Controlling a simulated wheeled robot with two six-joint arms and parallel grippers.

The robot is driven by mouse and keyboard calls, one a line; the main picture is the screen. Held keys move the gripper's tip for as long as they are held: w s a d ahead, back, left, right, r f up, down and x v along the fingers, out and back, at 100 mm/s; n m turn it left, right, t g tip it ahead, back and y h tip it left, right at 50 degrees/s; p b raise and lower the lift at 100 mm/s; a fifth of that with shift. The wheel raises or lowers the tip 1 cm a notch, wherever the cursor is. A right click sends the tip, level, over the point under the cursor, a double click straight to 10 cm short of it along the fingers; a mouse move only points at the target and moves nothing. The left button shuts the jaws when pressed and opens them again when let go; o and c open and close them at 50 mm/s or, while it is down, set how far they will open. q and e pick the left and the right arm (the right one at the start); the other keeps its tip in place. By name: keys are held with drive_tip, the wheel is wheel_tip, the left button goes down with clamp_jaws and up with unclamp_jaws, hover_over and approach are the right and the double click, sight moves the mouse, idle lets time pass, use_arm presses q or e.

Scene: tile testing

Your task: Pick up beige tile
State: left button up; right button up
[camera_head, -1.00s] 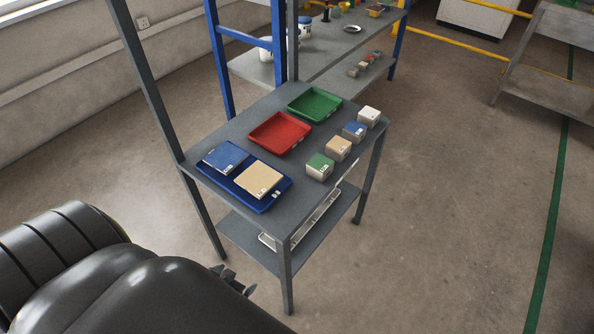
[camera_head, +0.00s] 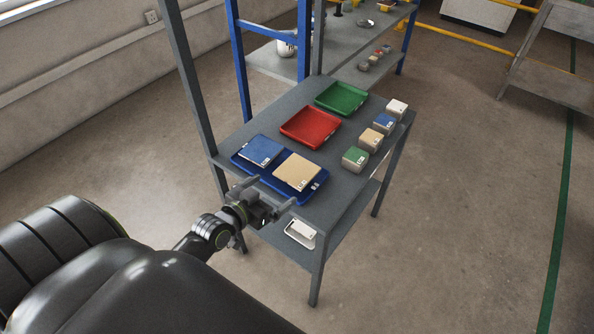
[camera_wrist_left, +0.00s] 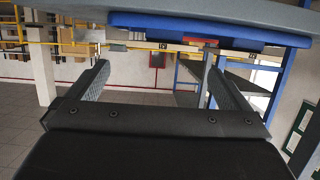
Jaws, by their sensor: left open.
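The beige tile (camera_head: 297,172) lies flat in the right half of a blue tray (camera_head: 318,188) on the grey table. A blue tile (camera_head: 261,151) lies beside it in the same tray. My left gripper (camera_head: 266,195) is open and empty, at the table's near edge just in front of the tray, apart from the tile. In the left wrist view my open fingers (camera_wrist_left: 157,66) have nothing between them. The blue tray (camera_wrist_left: 210,22) shows edge-on at the top there, with a thin pale tile edge along it. My right gripper is out of view.
A red tray (camera_head: 311,127) and a green tray (camera_head: 341,98) lie farther back. A row of small blocks, with a green-topped one (camera_head: 355,159) nearest, stands along the right side. A grey upright post (camera_head: 192,80) rises at the table's left corner.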

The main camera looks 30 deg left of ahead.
sight(295, 173)
use_arm(q)
drive_tip(key=x, duration=0.7)
drive_tip(key=shift+x, duration=2.75)
drive_tip(key=shift+a+r, duration=0.1)
drive_tip(key=shift+a, duration=0.05)
drive_tip(key=c, duration=0.8)
drive_tip(key=shift+r, duration=0.1)
